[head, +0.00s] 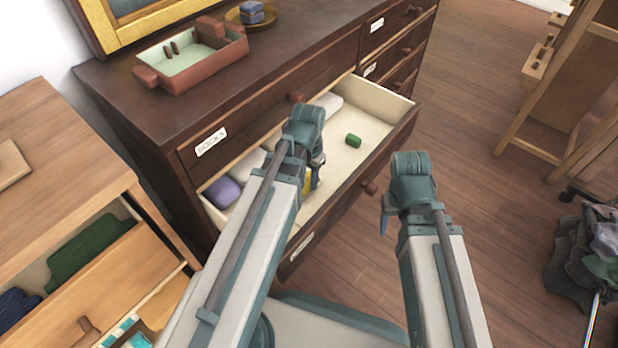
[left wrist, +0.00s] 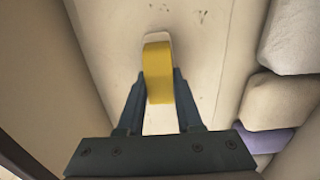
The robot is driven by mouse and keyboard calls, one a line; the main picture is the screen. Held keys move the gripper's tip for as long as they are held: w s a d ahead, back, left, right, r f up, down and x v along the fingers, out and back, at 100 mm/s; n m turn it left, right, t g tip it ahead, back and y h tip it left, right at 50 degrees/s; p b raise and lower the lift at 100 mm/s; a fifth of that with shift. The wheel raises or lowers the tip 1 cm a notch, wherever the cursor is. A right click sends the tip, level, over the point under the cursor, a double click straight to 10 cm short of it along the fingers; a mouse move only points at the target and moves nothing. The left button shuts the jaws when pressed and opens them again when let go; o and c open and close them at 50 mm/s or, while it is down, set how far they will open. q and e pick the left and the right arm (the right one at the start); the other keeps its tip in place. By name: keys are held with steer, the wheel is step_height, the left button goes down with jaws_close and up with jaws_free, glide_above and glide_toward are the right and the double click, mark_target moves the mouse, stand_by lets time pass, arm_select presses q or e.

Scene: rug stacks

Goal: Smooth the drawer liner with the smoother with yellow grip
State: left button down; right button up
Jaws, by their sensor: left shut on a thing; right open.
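The smoother with yellow grip (left wrist: 158,75) is between the fingers of my left gripper (left wrist: 157,95), which is shut on its yellow grip. In the head view my left gripper (head: 315,180) reaches down into the open drawer, and only a bit of yellow (head: 308,183) shows beside it. The cream drawer liner (head: 345,160) covers the drawer floor; in the left wrist view it has small dark marks (left wrist: 168,12). Whether the smoother touches the liner I cannot tell. My right gripper (head: 385,218) is open and empty, outside the drawer to the right.
A purple bundle (head: 222,191) and pale bundles (head: 330,103) lie along the drawer's back. The drawer front (head: 350,190) stands out from the dark dresser (head: 150,110). Another open drawer (head: 90,262) is at the left.

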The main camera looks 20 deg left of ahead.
arm_select(q)
steer(key=shift+r+p, duration=3.35)
steer(key=shift+r, duration=0.15)
steer(key=shift+r, duration=0.1)
